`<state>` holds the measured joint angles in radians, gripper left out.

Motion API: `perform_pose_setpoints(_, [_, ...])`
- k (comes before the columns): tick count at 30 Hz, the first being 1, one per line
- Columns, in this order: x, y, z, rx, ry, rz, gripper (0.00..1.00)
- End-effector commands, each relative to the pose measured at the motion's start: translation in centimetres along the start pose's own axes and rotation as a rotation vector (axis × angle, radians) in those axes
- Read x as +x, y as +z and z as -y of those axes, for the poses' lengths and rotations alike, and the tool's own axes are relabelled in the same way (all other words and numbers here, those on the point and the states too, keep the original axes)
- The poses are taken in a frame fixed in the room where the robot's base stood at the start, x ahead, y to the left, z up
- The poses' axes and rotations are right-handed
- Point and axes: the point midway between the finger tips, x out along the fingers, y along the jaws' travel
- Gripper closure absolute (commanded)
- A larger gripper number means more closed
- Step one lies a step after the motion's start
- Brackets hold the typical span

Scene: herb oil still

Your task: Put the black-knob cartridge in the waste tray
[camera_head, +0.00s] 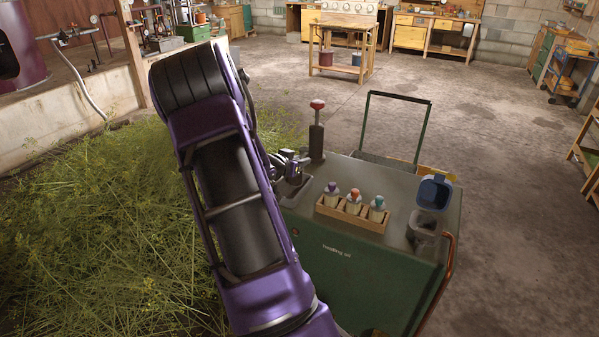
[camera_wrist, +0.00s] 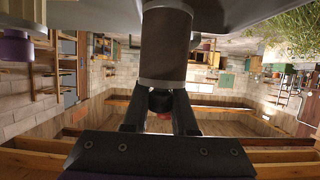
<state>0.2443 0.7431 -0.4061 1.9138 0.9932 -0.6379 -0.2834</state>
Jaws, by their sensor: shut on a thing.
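My gripper (camera_head: 297,161) is above the left part of the green cart's top. In the wrist view my gripper (camera_wrist: 160,108) is shut on the black knob of the black-knob cartridge (camera_wrist: 166,45). Its dark grey body has a lighter band beside the knob and stands upright, though this view is upside down. In the head view my arm and gripper mostly hide the cartridge.
A dark post with a red knob (camera_head: 317,104) stands close behind my gripper. A wooden rack (camera_head: 345,217) holds purple-, red- and teal-knob cartridges to the right. Cut herbs (camera_head: 100,220) lie left.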

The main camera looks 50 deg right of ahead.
Motion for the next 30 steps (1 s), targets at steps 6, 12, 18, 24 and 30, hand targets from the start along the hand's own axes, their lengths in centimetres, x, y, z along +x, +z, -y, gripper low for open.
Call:
perform_pose_setpoints(6, [1.2, 2.9, -0.1, -0.002, 0.001, 0.002, 1.00])
perform_pose_setpoints(12, [1.2, 2.9, 0.0, 0.000, 0.000, 0.000, 1.00])
perform_pose_setpoints(18, [1.3, 3.2, 0.0, 0.000, -0.001, 0.001, 0.69])
perform_pose_setpoints(24, [1.3, 3.2, 0.0, -0.001, 0.000, 0.001, 0.44])
perform_pose_setpoints(30, [1.3, 3.1, 0.0, -0.001, 0.000, 0.001, 0.44])
